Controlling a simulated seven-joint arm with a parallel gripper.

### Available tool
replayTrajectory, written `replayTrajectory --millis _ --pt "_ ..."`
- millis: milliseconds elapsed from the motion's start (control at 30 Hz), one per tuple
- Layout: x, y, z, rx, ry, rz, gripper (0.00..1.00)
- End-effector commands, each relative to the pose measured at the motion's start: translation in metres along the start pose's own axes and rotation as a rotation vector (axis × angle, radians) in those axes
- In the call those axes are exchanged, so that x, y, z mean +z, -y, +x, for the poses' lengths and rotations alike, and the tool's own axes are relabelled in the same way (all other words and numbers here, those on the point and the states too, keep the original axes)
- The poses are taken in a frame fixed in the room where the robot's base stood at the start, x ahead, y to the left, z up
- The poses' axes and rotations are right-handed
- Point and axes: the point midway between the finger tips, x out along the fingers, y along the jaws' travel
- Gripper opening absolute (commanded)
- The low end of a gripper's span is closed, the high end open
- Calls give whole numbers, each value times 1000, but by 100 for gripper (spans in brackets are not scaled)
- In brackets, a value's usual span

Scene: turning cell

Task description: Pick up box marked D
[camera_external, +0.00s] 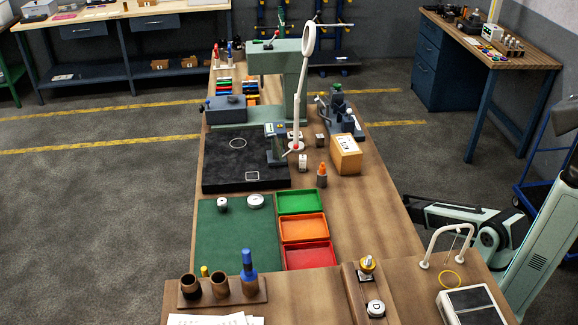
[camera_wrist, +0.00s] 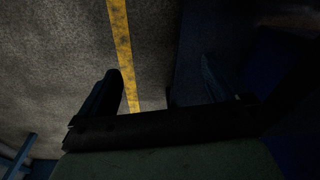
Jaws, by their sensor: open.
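A small round, pale-topped box (camera_external: 376,308) with a dark mark that looks like a D sits at the front of the near wooden bench, right of centre, in the external view. My gripper (camera_wrist: 162,85) shows in the wrist view with two dark fingers spread apart and nothing between them. It points at the grey floor with a yellow line, away from the bench tops. In the external view my arm is at the right edge, and the fingers cannot be made out. The marked box is not in the wrist view.
A brass-topped piece (camera_external: 367,264) stands just behind the marked box. A white arched stand (camera_external: 447,246) and a grey-topped case (camera_external: 473,307) are to its right. A wooden holder (camera_external: 222,296) with cups is to its left. Coloured trays (camera_external: 304,227) and a cardboard box (camera_external: 346,155) lie farther back.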

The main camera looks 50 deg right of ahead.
Motion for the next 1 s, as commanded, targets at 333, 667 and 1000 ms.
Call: replayTrajectory --millis 333,667,1000 --pt "-152 -47 -86 -36 -257 126 100" --pt "-263 -96 -199 -53 -476 203 100" --pt "-341 -131 -336 -63 -661 248 100"
